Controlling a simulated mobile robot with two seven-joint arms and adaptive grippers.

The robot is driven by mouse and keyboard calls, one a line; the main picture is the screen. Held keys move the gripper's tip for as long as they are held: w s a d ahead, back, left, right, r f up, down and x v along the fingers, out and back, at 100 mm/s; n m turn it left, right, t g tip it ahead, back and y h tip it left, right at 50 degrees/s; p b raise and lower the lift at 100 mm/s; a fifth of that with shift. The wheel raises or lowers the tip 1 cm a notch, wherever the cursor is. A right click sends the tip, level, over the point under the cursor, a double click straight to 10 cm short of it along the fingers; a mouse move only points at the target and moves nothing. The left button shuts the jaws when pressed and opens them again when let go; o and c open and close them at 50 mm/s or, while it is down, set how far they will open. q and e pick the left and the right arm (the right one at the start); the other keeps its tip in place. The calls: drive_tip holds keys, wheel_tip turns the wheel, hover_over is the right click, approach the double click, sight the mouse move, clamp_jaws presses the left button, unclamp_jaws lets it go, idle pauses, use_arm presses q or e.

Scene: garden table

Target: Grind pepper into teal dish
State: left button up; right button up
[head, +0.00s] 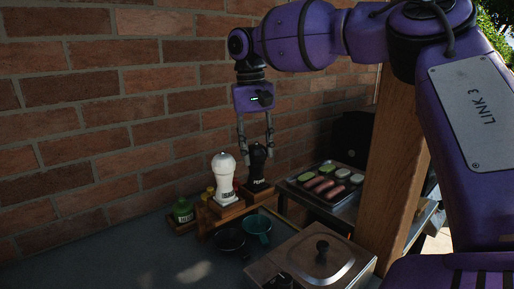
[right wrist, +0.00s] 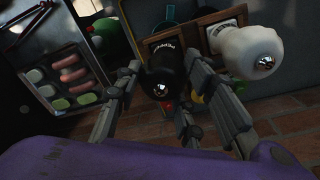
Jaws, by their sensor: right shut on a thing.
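My right gripper (head: 256,152) points down from above, shut on the mill's upper part, with fingers on both sides. In the right wrist view the black mill (right wrist: 162,78) sits between the fingers, still by the wooden rack. The white mill (head: 224,176) stands just left of it, and also shows in the right wrist view (right wrist: 252,50). The teal dish (head: 258,226) is on the table in front of the rack. My left gripper is out of view.
A dark dish (head: 229,240) sits left of the teal dish. A green jar (head: 183,211) stands left of the rack. A lidded metal box (head: 316,262) is at the front right. A tray with sausages and vegetable slices (head: 322,188) lies right, near a wooden post (head: 392,175).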

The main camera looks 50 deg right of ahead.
sight(253, 146)
idle(0.9)
drive_tip(key=o, duration=1.1)
wheel_tip(253, 146, up, 12)
drive_tip(key=shift+w+a, duration=0.3)
drive_tip(key=shift+a, duration=0.1)
